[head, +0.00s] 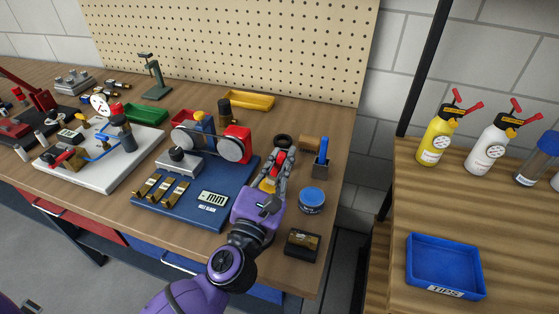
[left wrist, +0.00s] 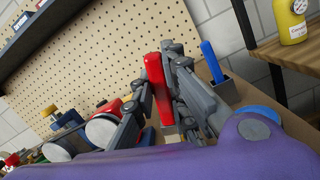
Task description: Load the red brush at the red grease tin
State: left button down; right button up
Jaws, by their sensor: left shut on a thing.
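My left gripper (head: 279,160) is shut on the red brush (head: 277,165), near the right end of the bench. In the left wrist view the brush's red handle (left wrist: 157,85) stands nearly upright between the grey fingers (left wrist: 160,95). A pale grey block shows below the handle; I cannot tell whether the brush still sits in a holder there. The bristles are hidden. I cannot make out a red grease tin in either view. My right gripper is not in view.
A blue-lidded tin (head: 312,201) and a blue brush (head: 323,150) in a dark holder stand right of my gripper. A dark box (head: 302,243) lies near the front edge. A blue base plate (head: 178,211) with machine parts lies to the left.

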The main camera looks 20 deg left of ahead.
pick_arm(q)
jog(key=shift+f, duration=0.25)
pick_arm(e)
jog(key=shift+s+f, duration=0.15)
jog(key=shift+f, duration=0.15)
pick_arm(q)
jog(key=shift+f, duration=0.25)
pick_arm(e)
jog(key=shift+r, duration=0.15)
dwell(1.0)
pick_arm(q)
notch_tip(320, 180, up, 4)
jog(key=p, duration=0.3)
jog(key=shift+r+p, duration=0.65)
jog(key=shift+r, duration=0.05)
notch_tip(320, 180, up, 2)
jog(key=shift+r+p, duration=0.25)
jog(key=shift+p, duration=0.85)
jog(key=shift+f, duration=0.25)
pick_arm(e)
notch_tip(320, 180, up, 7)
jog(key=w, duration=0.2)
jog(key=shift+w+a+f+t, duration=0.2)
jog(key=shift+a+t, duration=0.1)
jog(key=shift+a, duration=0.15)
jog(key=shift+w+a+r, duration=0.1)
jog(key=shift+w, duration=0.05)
